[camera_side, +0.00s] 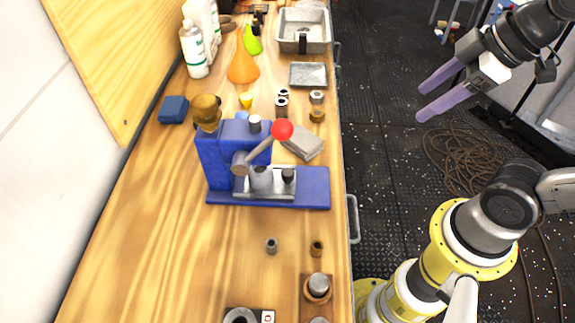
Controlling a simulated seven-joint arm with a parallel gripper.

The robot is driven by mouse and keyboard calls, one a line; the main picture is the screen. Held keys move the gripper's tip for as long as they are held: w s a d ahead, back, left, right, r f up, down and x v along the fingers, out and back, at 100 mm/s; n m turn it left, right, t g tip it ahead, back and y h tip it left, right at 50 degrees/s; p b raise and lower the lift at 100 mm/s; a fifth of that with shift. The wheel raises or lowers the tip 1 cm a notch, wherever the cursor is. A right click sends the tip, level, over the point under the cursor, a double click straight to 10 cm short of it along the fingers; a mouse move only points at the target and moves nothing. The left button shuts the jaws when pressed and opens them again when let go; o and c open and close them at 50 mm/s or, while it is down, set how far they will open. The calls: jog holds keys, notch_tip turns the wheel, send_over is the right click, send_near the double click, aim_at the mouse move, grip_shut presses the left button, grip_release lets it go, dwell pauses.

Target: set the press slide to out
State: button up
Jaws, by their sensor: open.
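A blue press (216,165) stands on the wooden bench near its middle. Its lever ends in a red ball (282,129) and points up to the right. A grey metal slide (268,187) sits on the press base, under the ram, with small dark and grey cylindrical parts on it. I cannot tell from this view exactly how far the slide is in or out. My gripper (418,104) is open and empty. Its two purple fingers point left, in the air above the floor, to the right of the bench and well apart from the press.
The wooden bench (150,235) has small metal fittings (271,245) in front of the press. A grey block (303,142), an orange funnel (243,68), white bottles (194,48) and a metal tray (303,30) are behind it. The bench's right edge has handles (353,219).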

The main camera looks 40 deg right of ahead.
aim_at(288, 172)
jog(key=w+a+f+n+g+y, duration=0.1)
jog(key=w+a+n+g+y, duration=0.1)
jog(key=w+a+n, duration=0.4)
jog(key=w+a+f+n+g+y, duration=0.1)
jog(key=w+a+f+n+g, duration=0.2)
jog(key=w, duration=0.5)
jog(key=shift+n, duration=0.6)
jog(key=x, duration=0.5)
jog(key=w+x, duration=0.1)
jog(key=x, duration=1.1)
jog(key=shift+w+a, duration=0.15)
jog(key=shift+w, duration=0.1)
grip_shut()
